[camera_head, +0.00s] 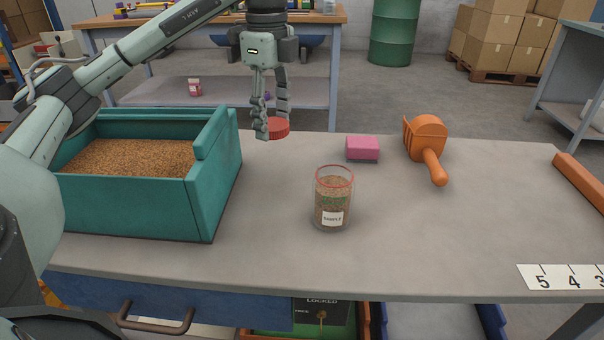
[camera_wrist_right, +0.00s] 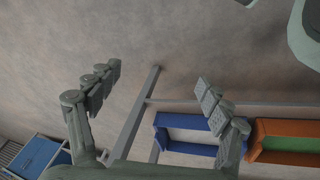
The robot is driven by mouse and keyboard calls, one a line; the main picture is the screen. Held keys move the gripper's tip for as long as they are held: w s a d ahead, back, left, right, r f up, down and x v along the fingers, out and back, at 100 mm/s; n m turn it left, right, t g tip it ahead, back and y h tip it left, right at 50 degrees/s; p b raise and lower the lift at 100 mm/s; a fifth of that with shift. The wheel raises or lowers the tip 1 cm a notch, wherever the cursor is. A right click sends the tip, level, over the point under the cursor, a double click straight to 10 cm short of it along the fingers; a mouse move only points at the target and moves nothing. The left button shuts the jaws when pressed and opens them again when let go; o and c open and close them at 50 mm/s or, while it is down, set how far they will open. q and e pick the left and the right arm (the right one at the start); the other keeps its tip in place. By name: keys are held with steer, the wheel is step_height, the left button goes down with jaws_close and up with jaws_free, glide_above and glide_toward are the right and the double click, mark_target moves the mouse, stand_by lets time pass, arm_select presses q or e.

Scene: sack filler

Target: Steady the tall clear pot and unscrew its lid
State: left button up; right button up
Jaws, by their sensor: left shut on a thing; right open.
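The clear pot (camera_head: 334,203) stands upright on the table, open at the top, with a red rim, grainy brown contents and a white label reading SAMPLE. The red lid (camera_head: 277,127) is off the pot, up and to the left of it in the head view. My left gripper (camera_head: 269,118) points down and is shut on the lid, near the table's far edge. My right gripper (camera_wrist_right: 158,90) is open and empty in the right wrist view, with neither pot nor lid between its fingers.
A teal bin (camera_head: 130,207) of brown grain stands on the left of the table. A pink block (camera_head: 362,149) and an orange scoop (camera_head: 428,146) lie behind and right of the pot. A numbered white strip (camera_head: 562,277) lies at front right. The table (camera_head: 430,235) right of the pot is clear.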

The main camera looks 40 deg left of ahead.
arm_select(q)
glide_above(276, 176)
step_height(276, 176, down, 5)
steer(key=shift+r, duration=0.15)
steer(key=shift+f+b, duration=0.3)
steer(key=shift+f, duration=2.3)
arm_select(e)
steer(key=shift+v, duration=0.8)
arm_select(q)
steer(key=shift+f, duration=0.2)
arm_select(e)
steer(key=shift+d, duration=0.1)
arm_select(q)
steer(key=o, duration=1.3)
arm_select(e)
steer(key=shift+w+r, duration=0.15)
steer(key=shift+r, duration=0.2)
arm_select(q)
steer(key=shift+r, duration=0.15)
